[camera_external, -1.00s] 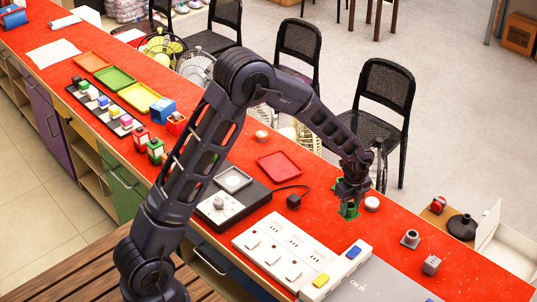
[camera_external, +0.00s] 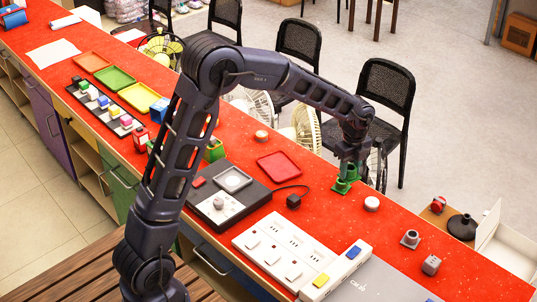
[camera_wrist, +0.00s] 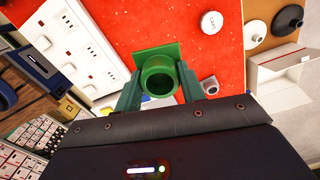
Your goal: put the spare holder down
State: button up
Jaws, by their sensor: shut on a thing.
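My gripper (camera_external: 352,158) is shut on a green holder (camera_external: 346,181), a round cup on a square base plate. In the wrist view the green holder (camera_wrist: 159,76) sits between my two fingers, with its round opening facing the camera. The holder is over the red counter (camera_external: 325,215), near its far edge. I cannot tell whether its base touches the counter. A grey holder (camera_external: 410,238) with a round opening stands on the counter to the right, apart from my gripper.
A round white disc (camera_external: 371,203) lies just right of the green holder. A red tray (camera_external: 279,167), a black plug (camera_external: 293,201) and a white socket panel (camera_external: 278,247) lie to the left and front. Black chairs stand beyond the far edge.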

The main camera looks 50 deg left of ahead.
jog(key=w+a+n, duration=0.1)
jog(key=w+a, duration=0.1)
jog(key=a, duration=0.6)
jog(key=w+a, duration=0.3)
jog(key=a, duration=0.5)
jog(key=n, duration=0.1)
send_over(279, 167)
notch_tip(279, 167, down, 19)
jog(key=shift+d+f, duration=0.1)
jog(key=shift+f, duration=0.1)
jog(key=o, duration=0.9)
jog(key=shift+f, duration=0.15)
jog(key=shift+o, duration=0.2)
